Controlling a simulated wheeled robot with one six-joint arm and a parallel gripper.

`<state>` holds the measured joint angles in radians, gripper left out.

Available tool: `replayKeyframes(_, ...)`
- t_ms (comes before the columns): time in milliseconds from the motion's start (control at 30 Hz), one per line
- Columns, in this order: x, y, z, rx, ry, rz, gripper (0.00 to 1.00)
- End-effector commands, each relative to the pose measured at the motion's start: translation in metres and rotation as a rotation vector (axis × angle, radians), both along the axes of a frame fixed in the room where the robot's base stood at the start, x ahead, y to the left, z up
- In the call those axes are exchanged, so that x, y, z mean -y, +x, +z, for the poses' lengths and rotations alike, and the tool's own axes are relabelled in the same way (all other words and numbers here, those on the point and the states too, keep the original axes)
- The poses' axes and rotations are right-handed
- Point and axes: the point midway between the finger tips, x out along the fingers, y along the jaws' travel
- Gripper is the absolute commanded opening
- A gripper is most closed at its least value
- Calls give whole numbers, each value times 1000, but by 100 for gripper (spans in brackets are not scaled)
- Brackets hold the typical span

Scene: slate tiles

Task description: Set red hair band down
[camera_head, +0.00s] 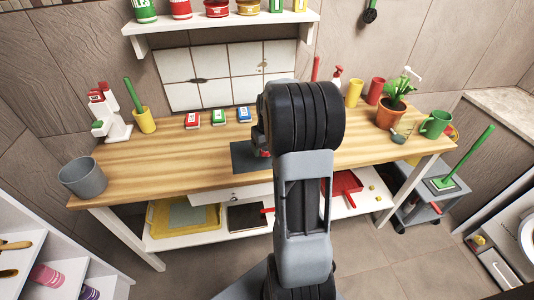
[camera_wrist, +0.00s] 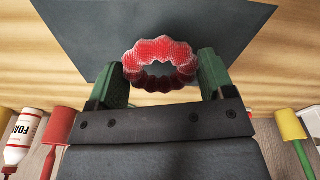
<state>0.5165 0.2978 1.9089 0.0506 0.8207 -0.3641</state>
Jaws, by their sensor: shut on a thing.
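The red hair band (camera_wrist: 160,47), a ruffled ring, sits between the two green fingers of my gripper (camera_wrist: 163,78) in the wrist view. The gripper is shut on it, one finger at each side. Behind the band is a dark grey mat (camera_wrist: 80,35) on the wooden table; I cannot tell whether the band touches it. In the head view the mat (camera_head: 243,156) lies near the middle of the table (camera_head: 180,165). There my arm hides most of the gripper and nearly all of the band.
A grey bucket (camera_head: 83,178) is at the left end. A potted plant (camera_head: 390,113) and a green mug (camera_head: 435,125) are at the right. The table left of the mat is clear.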

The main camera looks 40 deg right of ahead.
Motion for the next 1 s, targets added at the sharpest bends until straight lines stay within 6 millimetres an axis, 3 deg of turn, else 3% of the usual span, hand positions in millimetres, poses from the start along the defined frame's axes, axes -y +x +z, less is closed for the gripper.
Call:
replayKeyframes(267,6,6,-10,0,0,0,54)
replayKeyframes(533,8,7,-41,-2,1,0,54)
replayKeyframes(967,8,7,-48,1,0,0,54)
replayKeyframes(1000,8,8,-47,1,0,0,78)
